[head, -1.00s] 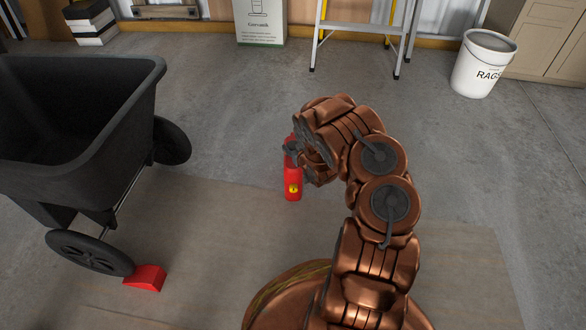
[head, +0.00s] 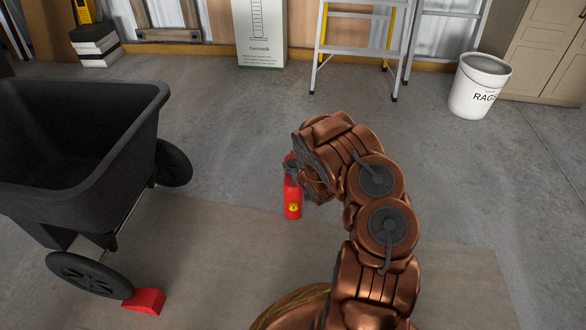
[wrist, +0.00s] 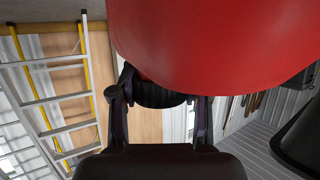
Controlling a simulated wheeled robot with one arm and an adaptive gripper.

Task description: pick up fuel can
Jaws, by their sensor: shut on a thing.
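The fuel can (head: 293,205) is a red container with a small yellow mark, near the middle of the head view. My gripper (head: 291,168) is at its upper part, shut on it. The can looks upright in the head view; I cannot tell for sure whether its base touches the floor. In the wrist view the red can (wrist: 220,45) fills the upper right, close to the camera, and my gripper's dark fingers (wrist: 160,90) reach to it. The can's top is partly hidden by my gripper and arm.
A black wheeled cart (head: 85,190) stands at the left, with a red wedge (head: 146,301) by its wheel. A white RAGS bucket (head: 480,88) stands at the back right. A stepladder (head: 355,55) and a white box (head: 261,35) are along the back wall. The floor between is clear.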

